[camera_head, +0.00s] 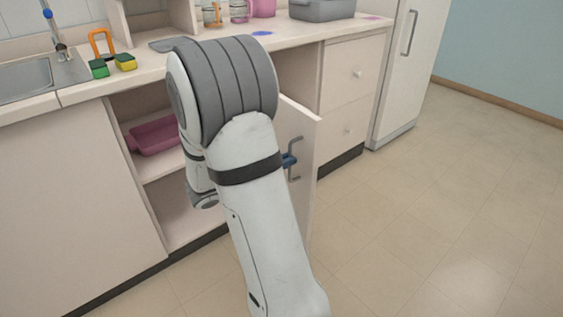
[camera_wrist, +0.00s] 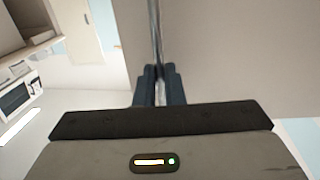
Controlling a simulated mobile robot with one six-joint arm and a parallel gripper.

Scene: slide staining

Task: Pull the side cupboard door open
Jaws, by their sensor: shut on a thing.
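The cupboard door (camera_head: 308,150) stands swung outward from the cabinet under the counter, with its inside shelves showing to the left. Its grey bar handle (camera_head: 296,160) is on the door's face. My gripper (camera_head: 288,160) is at the handle, mostly hidden behind my arm in the head view. In the wrist view the dark fingers of my gripper (camera_wrist: 158,85) are shut on the handle (camera_wrist: 156,35), with the pale door (camera_wrist: 230,50) filling the right side.
A pink tray (camera_head: 155,136) lies on the shelf inside the cupboard. Drawers (camera_head: 352,85) and a white fridge (camera_head: 398,70) stand to the right. The counter above holds a sink (camera_head: 25,78), sponges (camera_head: 125,62) and a grey tub (camera_head: 322,10). The floor (camera_head: 430,220) at right is clear.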

